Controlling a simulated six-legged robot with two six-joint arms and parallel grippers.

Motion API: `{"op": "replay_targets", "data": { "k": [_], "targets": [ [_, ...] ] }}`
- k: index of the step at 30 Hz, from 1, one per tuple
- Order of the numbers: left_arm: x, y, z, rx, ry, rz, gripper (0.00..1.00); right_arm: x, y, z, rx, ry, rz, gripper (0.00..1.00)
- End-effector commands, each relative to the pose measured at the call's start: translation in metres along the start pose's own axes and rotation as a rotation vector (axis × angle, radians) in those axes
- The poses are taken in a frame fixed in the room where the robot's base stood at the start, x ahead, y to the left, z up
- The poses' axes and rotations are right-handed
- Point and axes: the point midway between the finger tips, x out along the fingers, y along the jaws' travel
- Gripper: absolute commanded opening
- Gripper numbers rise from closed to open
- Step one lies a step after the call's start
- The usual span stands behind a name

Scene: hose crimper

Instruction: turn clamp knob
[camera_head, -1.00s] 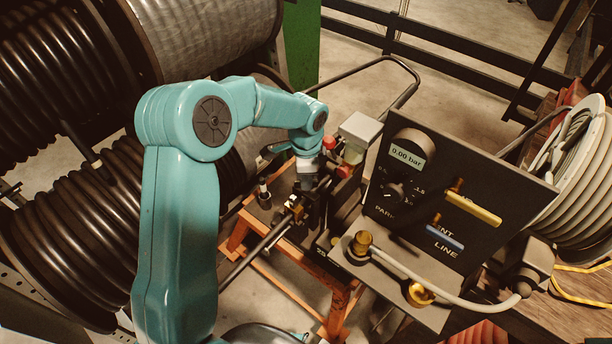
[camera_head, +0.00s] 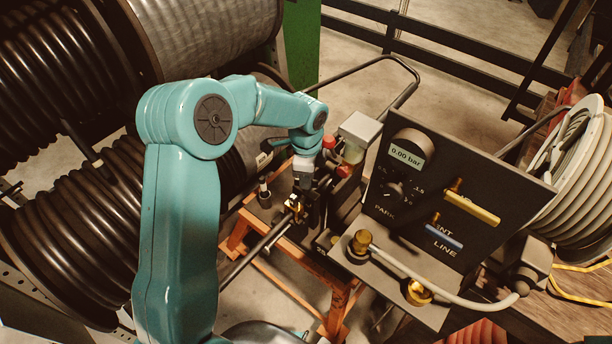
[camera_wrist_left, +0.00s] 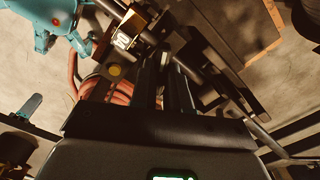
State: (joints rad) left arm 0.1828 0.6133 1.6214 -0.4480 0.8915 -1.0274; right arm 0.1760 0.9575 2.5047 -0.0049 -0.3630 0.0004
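My left gripper (camera_head: 303,190) points down over the dark clamp fixture (camera_head: 318,212) on the orange-legged stand. In the left wrist view its two dark fingers (camera_wrist_left: 165,88) reach up the middle, with a narrow, shadowed space between them. I cannot tell whether they grip anything. The clamp knob cannot be picked out with certainty; the fingers and wrist cover that part of the fixture. A brass fitting (camera_head: 295,205) sits at the end of a dark bar just below the fingers. It also shows in the left wrist view (camera_wrist_left: 124,40). My right gripper is not in view.
A control panel (camera_head: 450,200) reading 0.00 bar stands right of the fixture, with a pale hose in front. Red knobs (camera_head: 344,170) and a grey box (camera_head: 360,128) are just right of my wrist. Black hose reels (camera_head: 75,230) fill the left. A small black post (camera_head: 264,190) stands beside the fixture.

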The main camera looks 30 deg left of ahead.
Motion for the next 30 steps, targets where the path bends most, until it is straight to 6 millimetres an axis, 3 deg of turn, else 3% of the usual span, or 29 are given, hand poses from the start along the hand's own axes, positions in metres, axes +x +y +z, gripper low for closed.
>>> {"op": "replay_targets", "data": {
  "k": [1,2,14,17,30],
  "targets": [
    [-0.003,-0.003,-0.001,-0.001,0.004,-0.011,0.31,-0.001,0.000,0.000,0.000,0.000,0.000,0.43],
    [-0.003,-0.003,-0.001,-0.001,0.003,-0.010,0.40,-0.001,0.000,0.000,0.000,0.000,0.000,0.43],
    [-0.009,-0.001,0.000,-0.001,0.001,-0.005,0.40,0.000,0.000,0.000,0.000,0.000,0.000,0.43],
    [-0.026,-0.002,0.000,-0.001,0.002,-0.008,0.40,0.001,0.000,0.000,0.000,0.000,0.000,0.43],
    [-0.137,-0.001,-0.001,-0.001,0.003,-0.008,0.40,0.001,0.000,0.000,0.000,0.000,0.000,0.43]
  ]
}}
